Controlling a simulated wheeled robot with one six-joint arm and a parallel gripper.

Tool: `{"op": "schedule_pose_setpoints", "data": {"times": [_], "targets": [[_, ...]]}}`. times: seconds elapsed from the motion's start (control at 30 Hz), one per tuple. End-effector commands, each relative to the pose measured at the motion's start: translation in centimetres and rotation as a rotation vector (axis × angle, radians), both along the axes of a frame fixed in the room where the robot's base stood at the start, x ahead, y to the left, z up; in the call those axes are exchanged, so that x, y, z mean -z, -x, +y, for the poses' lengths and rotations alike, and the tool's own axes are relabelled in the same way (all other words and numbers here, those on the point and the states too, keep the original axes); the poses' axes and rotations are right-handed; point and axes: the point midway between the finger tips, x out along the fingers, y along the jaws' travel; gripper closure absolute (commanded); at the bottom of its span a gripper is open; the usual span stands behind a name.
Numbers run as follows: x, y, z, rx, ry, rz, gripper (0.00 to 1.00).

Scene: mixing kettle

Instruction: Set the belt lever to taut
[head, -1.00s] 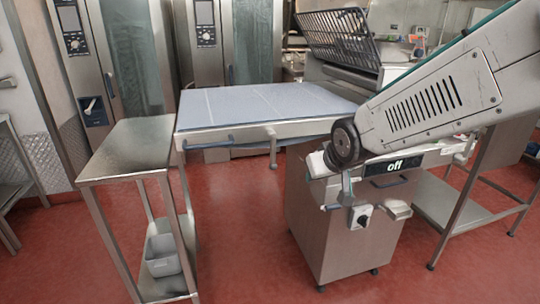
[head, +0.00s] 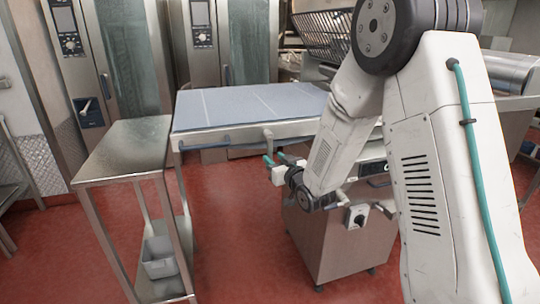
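The belt lever (head: 268,142) is a pale handle hanging down from a round hub on the front rail of the blue-grey belt table (head: 245,106). My gripper (head: 274,157), with teal fingertips, is at the lever's lower end. Its two fingers stand apart, so it looks open. The lever's lower tip is covered by the fingers, and I cannot tell whether they touch it. No taut or slack marking is readable.
A steel side table (head: 125,150) with a grey bin (head: 160,258) on its shelf stands at left. A steel cabinet (head: 325,240) with a rotary switch (head: 357,217) stands below my arm. Red floor is clear between them. My arm hides much of the right side.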

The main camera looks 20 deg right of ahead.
Motion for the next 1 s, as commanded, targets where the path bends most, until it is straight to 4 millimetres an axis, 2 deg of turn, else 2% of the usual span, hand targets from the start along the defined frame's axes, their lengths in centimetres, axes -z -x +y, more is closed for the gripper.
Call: {"op": "schedule_pose_setpoints", "data": {"times": [0.1,0.23,0.6,0.73,1.0], "targets": [[0.0,-1.9,0.4,0.0,0.0,0.001,0.64],[0.1,-3.2,0.7,0.0,0.0,0.002,0.64],[0.0,-3.9,0.8,0.0,0.0,0.002,0.64],[0.0,-3.9,0.8,0.0,0.0,0.002,1.0],[0.0,-3.9,0.7,0.001,0.013,0.002,1.0]]}}
